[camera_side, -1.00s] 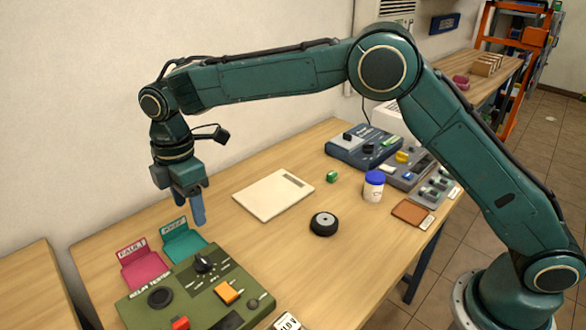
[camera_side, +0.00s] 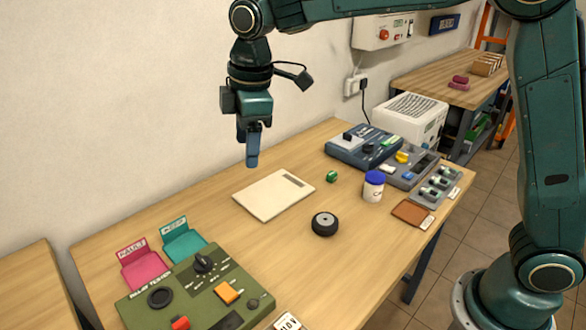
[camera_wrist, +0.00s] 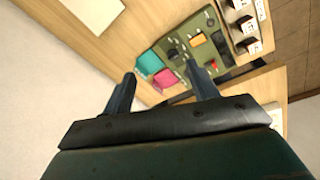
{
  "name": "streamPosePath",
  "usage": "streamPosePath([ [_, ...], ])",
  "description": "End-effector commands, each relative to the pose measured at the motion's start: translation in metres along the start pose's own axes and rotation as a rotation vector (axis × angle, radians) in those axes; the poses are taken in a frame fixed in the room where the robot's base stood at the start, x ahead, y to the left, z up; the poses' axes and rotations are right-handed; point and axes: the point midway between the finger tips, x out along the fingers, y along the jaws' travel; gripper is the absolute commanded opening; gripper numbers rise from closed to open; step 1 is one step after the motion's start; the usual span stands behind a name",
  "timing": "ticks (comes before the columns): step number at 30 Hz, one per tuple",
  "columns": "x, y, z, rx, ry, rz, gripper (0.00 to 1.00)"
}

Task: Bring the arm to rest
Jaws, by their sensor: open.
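My gripper (camera_side: 251,160) hangs down in the air above the back part of the bench, behind the white flat scale (camera_side: 262,205). In the wrist view its two fingers (camera_wrist: 162,92) stand apart with nothing between them. In the side view the fingers partly overlap, and nothing hangs from them. The gripper touches nothing that I can see.
The green relay tester (camera_side: 165,300), pink tray (camera_side: 143,270) and teal tray (camera_side: 184,246) are at the front left. A black wheel-like disc (camera_side: 324,223), blue-lidded jar (camera_side: 373,187), small green part (camera_side: 332,176) and blue device (camera_side: 350,151) are to the right. The wall is behind.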

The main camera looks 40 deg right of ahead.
Motion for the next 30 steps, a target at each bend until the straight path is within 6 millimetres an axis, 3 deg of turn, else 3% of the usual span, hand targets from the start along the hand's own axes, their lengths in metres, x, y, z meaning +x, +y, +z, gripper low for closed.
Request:
streamPosePath([
  [6,-0.035,-0.013,0.049,0.171,0.036,0.044,0.59],
  [15,-0.067,-0.041,0.112,0.401,0.089,0.098,0.59],
  [22,-0.080,-0.071,0.158,0.577,0.133,0.138,0.59],
  [30,-0.081,-0.110,0.207,0.781,0.191,0.182,0.59],
])
